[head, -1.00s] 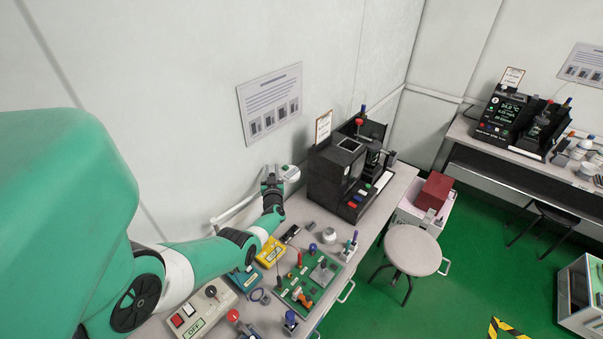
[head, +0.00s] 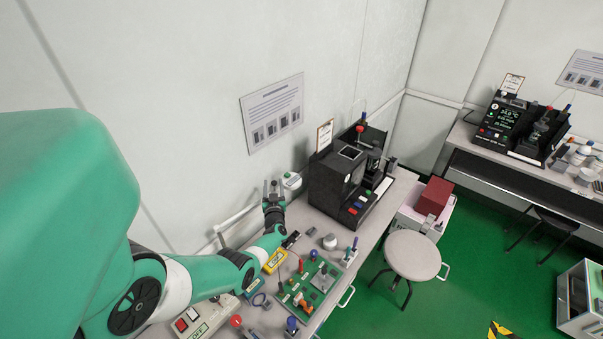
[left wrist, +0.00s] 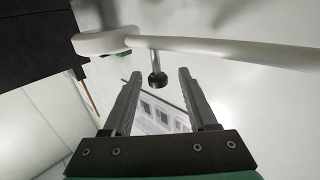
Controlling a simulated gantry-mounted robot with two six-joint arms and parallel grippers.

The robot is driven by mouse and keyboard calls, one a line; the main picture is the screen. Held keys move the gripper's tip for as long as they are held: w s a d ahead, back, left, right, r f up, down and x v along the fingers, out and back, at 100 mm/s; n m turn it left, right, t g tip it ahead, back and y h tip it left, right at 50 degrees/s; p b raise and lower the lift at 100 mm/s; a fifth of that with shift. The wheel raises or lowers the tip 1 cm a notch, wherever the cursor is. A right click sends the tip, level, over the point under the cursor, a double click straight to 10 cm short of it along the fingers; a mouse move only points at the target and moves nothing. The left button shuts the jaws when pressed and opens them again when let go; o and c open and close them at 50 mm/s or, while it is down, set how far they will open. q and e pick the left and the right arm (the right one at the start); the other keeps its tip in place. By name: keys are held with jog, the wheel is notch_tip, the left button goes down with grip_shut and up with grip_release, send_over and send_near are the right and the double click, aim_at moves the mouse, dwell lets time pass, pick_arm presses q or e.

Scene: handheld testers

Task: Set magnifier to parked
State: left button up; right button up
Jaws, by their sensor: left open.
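The magnifier is a white swing arm (head: 235,218) on the wall side of the bench, with a round white head (head: 292,181) near the black tester. In the left wrist view its pale arm (left wrist: 230,49) crosses the top, with the head (left wrist: 100,42) at upper left. A dark knob (left wrist: 157,80) hangs on a short stem from the arm. My left gripper (head: 273,184) is open beside the head. In the left wrist view the knob appears between its fingertips (left wrist: 159,76); contact does not show. My right gripper is out of view.
A black tester (head: 335,180) stands right of the gripper. The bench holds a green board (head: 310,285), a yellow meter (head: 275,260) and a switch box (head: 200,318) under my arm. A stool (head: 412,255) stands in front. The wall is close behind.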

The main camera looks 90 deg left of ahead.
pick_arm(q)
jog(key=d+p, duration=0.2)
jog(key=d, duration=0.5)
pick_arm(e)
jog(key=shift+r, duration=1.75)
pick_arm(q)
jog(key=shift+w, duration=0.15)
